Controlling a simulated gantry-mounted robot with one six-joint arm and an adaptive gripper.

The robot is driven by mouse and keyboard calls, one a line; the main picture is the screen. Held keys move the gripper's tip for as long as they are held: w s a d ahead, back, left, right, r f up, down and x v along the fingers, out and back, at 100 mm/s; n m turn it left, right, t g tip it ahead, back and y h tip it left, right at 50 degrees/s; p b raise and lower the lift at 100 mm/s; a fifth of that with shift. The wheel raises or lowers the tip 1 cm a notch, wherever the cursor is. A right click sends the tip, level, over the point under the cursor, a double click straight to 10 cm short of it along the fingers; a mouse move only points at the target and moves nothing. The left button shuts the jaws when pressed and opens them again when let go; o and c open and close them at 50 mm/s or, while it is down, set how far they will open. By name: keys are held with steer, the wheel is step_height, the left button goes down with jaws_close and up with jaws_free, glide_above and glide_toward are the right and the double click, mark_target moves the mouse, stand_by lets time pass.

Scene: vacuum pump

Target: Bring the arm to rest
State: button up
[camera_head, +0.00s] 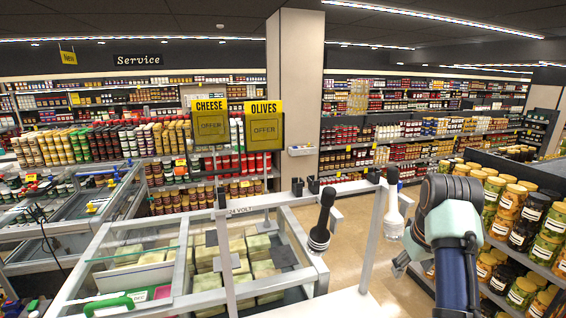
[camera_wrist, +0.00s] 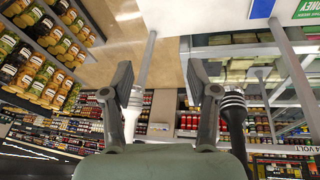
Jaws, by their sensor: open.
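My gripper (camera_head: 402,262) is at the right in the head view, at the end of my arm. In the wrist view its two fingers (camera_wrist: 165,85) are spread apart with nothing between them. A black vacuum pump with pale rings (camera_head: 319,236) hangs from the frame left of my gripper. A white one with a dark top (camera_head: 393,218) is closer to my gripper. In the wrist view, the black pump (camera_wrist: 234,108) shows partly behind the right finger and the white one (camera_wrist: 131,115) partly behind the left finger.
A glass-topped chiller (camera_head: 150,262) with packed goods stands at front left. A white counter (camera_head: 345,303) is at the bottom. Shelves of jars (camera_head: 510,235) stand close by on the right. Offer signs (camera_head: 263,132) and a pillar (camera_head: 296,80) rise behind. Some tiled floor (camera_head: 345,205) is clear.

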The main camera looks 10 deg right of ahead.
steer(key=w+a+f+n+t+p, duration=0.15)
steer(key=a+f, duration=0.35)
steer(key=a, duration=0.6)
steer(key=w+a+f+m+t+p, duration=0.1)
steer(key=a+f+t, duration=0.3)
steer(key=a, duration=0.6)
steer(key=s+a+r+n+t+y, duration=0.1)
steer(key=s+a+t, duration=0.3)
steer(key=s+a, duration=1.2)
steer(key=shift+s+a+r+y+p, duration=0.4)
steer(key=shift+a+r+y+p, duration=0.1)
steer(key=shift+a+y, duration=0.1)
